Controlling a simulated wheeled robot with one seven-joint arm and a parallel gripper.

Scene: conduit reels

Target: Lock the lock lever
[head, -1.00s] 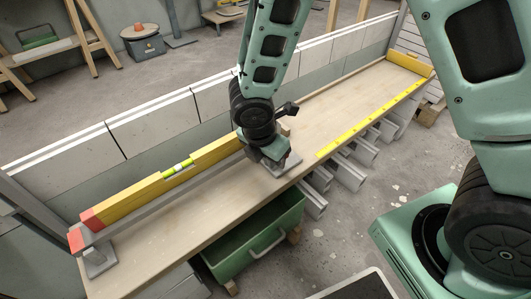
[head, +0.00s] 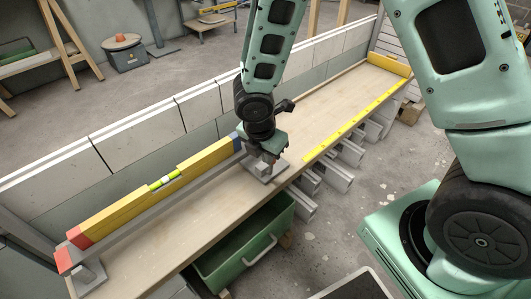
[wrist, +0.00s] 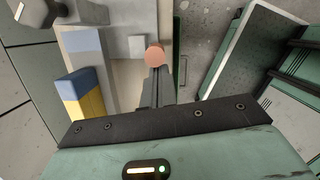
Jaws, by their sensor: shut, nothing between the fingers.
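My gripper (wrist: 157,88) shows in the wrist view as dark, narrow fingers closed together, with nothing between them. A round copper-coloured knob (wrist: 155,56), which looks like the end of the lock lever, is right at the fingertips. I cannot tell whether they touch it. The lever's arm is not clearly visible. In the head view my gripper (head: 268,155) is low over a grey metal stand (head: 264,172) on the workbench (head: 205,215). The gripper and wrist hide the lever there.
A yellow level (head: 150,190) with red and blue ends lies along a grey rail (head: 165,200) left of my gripper. A green drawer (head: 245,250) hangs under the bench front. A yellow strip (head: 345,130) lines the right front edge. The bench right of the stand is clear.

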